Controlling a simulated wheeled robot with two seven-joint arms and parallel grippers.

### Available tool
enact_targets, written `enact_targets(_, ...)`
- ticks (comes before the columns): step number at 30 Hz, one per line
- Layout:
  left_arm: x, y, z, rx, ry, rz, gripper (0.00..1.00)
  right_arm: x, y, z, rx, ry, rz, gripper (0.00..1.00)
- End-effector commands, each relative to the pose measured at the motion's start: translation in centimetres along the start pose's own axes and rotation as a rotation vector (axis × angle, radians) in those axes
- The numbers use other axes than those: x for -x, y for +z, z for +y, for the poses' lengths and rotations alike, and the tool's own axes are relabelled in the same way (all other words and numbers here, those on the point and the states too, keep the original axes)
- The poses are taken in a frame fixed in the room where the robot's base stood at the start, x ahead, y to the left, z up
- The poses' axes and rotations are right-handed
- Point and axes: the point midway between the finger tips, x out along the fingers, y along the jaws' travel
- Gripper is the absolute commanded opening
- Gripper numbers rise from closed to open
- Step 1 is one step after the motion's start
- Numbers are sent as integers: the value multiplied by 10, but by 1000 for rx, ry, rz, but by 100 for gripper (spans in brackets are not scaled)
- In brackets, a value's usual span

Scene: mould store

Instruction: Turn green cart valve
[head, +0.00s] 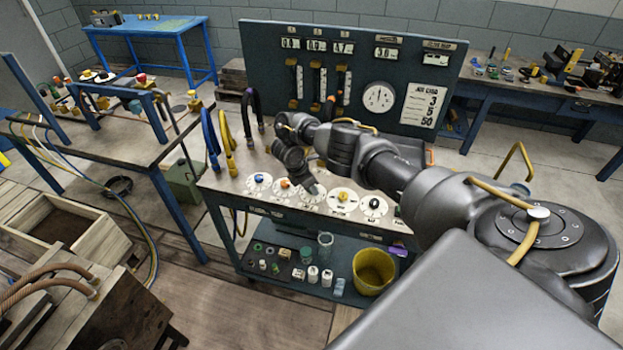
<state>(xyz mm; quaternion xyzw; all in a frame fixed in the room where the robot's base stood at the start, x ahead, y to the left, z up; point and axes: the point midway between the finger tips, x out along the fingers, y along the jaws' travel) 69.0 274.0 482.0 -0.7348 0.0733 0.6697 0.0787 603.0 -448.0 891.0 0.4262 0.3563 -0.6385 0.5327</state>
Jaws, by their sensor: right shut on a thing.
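A row of valve dials with white round plates lies along the front of the cart top (225,178). From the left I see a blue knob (259,178), an orange knob (284,183), a middle dial (310,197) under my gripper, a yellow knob (343,196) and a very dark knob (374,202). My right gripper (309,186) points down at the middle dial and is shut on its knob. The gripper covers that knob, so I cannot see its colour. No knob shows clearly as green. My left gripper is not in view.
A gauge panel (420,60) stands at the cart's back. Blue and yellow hoses (211,135) rise at its left end. A yellow bucket (374,270) and small jars stand on the lower shelf. A blue-framed table (120,150) stands left; a workbench (560,95) stands back right.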

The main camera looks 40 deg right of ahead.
Motion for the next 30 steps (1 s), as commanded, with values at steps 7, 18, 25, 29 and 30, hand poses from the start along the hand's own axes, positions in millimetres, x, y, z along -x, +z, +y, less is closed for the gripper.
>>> enact_targets(7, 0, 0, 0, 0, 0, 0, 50, 2, -1, 2, -1, 6, 5, 49)
enact_targets(18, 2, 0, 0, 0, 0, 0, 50, 6, 1, 1, -2, 3, 3, 51)
enact_targets(25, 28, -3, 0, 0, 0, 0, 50, 47, 3, 1, -1, 3, 3, 51)
enact_targets(29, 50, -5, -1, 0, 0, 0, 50, 71, 3, 2, -1, 3, 3, 51)
enact_targets(30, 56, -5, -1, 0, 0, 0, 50, 77, 3, 2, -1, 4, 3, 51)
